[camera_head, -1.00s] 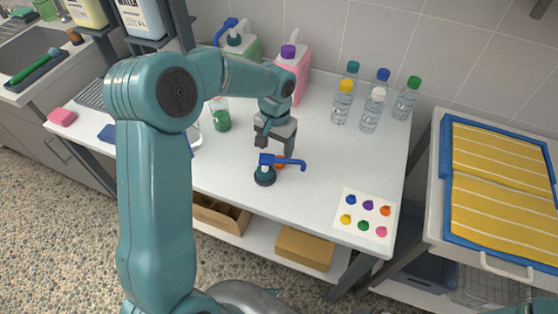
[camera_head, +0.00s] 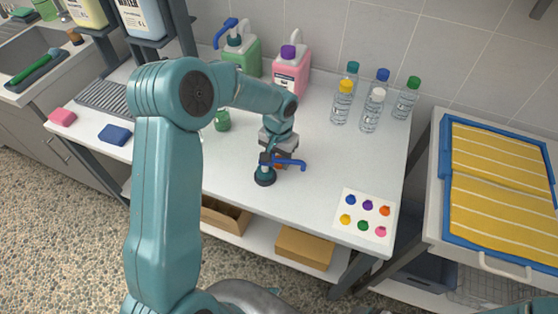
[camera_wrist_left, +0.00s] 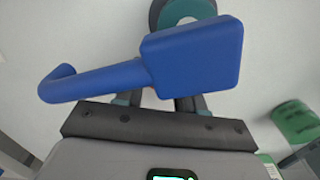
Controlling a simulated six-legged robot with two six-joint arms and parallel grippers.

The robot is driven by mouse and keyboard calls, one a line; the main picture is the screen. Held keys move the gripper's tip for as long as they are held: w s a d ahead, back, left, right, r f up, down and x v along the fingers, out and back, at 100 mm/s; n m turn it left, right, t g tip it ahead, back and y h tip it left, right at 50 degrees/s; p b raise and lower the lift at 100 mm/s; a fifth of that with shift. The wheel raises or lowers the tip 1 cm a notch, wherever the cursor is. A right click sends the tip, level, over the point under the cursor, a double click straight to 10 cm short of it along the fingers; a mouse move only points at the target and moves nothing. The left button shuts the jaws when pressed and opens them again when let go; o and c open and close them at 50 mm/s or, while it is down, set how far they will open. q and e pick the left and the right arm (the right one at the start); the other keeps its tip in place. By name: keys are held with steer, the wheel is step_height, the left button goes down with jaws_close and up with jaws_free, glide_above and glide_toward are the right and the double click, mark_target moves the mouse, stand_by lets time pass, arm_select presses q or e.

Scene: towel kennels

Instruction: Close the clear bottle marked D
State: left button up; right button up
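Several clear bottles stand at the back right of the bench, with yellow (camera_head: 342,104), white (camera_head: 372,112), teal (camera_head: 352,72), blue (camera_head: 381,82) and green (camera_head: 407,98) tops. I cannot read a D on any. A blue pump head (camera_head: 290,164) on a dark teal collar (camera_head: 265,177) is at the bench's front middle. My left gripper (camera_head: 271,158) is right at it. In the left wrist view the pump head (camera_wrist_left: 195,55) covers the fingertips; the fingers are apart below it, and whether they grip is hidden. My right gripper is out of view.
Green (camera_head: 243,55) and pink (camera_head: 291,70) jugs stand at the back. A small green item (camera_head: 222,121) is partly behind my arm. A card with coloured dots (camera_head: 365,215) lies front right. The bench between card and bottles is clear.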

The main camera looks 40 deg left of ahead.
arm_select(q)
steer(key=shift+r, duration=0.1)
steer(key=shift+c, duration=0.4)
step_height(320, 180, up, 20)
steer(key=shift+p, duration=0.45)
steer(key=shift+f, duration=0.2)
